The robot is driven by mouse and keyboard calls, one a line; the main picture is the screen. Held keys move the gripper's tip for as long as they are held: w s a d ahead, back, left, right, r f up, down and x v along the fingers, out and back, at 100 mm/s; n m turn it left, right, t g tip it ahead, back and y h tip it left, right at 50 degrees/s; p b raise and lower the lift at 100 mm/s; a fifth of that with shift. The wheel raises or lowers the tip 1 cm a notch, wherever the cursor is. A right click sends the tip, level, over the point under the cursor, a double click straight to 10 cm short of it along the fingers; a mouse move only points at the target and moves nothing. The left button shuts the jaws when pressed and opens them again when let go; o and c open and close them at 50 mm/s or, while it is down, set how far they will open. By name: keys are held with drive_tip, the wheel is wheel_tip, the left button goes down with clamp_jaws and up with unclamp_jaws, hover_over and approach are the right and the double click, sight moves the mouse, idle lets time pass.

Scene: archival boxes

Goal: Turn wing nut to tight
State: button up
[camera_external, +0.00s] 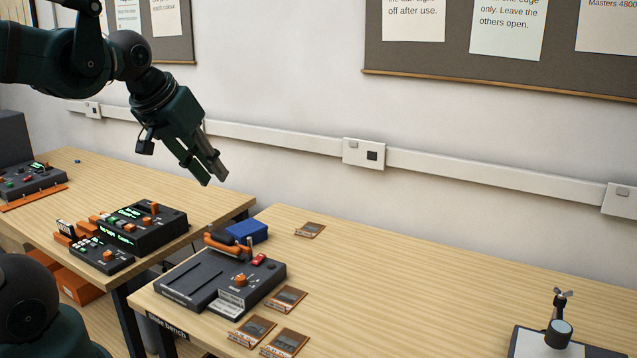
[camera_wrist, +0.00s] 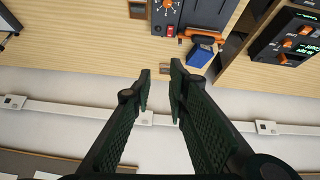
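The wing nut (camera_external: 562,294) is a small grey two-winged piece on top of a small post at the lower right of the external view. The post rises beside a dark round knob (camera_external: 558,333) on a pale plate with a dark edge (camera_external: 524,345). Whether the wing nut is tight cannot be told. My gripper (camera_external: 213,174) is in the air at the upper left, far from the wing nut. In the wrist view my gripper (camera_wrist: 160,82) has its two fingers apart with nothing between them. I cannot make out the wing nut in the wrist view.
A dark slide device (camera_external: 205,285) with orange and red controls and a blue box (camera_external: 246,231) stand on the bench's left part. Several brown-framed slides (camera_external: 287,299) lie nearby. Other control boxes (camera_external: 147,226) stand on the left table. The bench's middle right (camera_external: 430,290) is clear.

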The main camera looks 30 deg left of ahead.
drive_tip(key=w+d+r+n+g+h+p, duration=0.1)
drive_tip(key=w+d+r+n+p, duration=0.2)
drive_tip(key=w+d, duration=0.7)
drive_tip(key=w+d+r+n+g+p, duration=0.15)
drive_tip(key=w+d+r+n, duration=0.3)
drive_tip(key=w+d, duration=0.55)
drive_tip(key=n+g+y+p, duration=0.1)
drive_tip(key=n+g+p, duration=0.4)
drive_tip(key=n, duration=0.5)
hover_over(557, 288)
drive_tip(key=p, duration=0.1)
drive_tip(key=shift+t, duration=0.35)
wheel_tip(557, 288, down, 22)
drive_tip(key=shift+w+r, duration=0.1)
drive_tip(key=shift+r, duration=0.05)
drive_tip(key=shift+f+p, duration=0.55)
drive_tip(key=shift+f, duration=3.35)
